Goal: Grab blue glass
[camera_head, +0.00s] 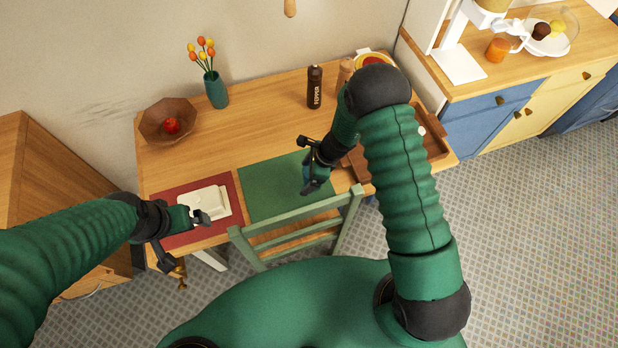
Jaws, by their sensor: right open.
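I see no blue glass that I can make out; my right arm hides part of the table's right side. My right gripper (311,178) is open and empty, above the green placemat (268,188) near its right edge.
The wooden table (250,128) also holds a bowl (155,130) with a red fruit, a vase of tulips (215,90), a pepper mill (314,88) and a brown tray (434,142). A green chair (300,232) stands at the front. The table's middle is clear.

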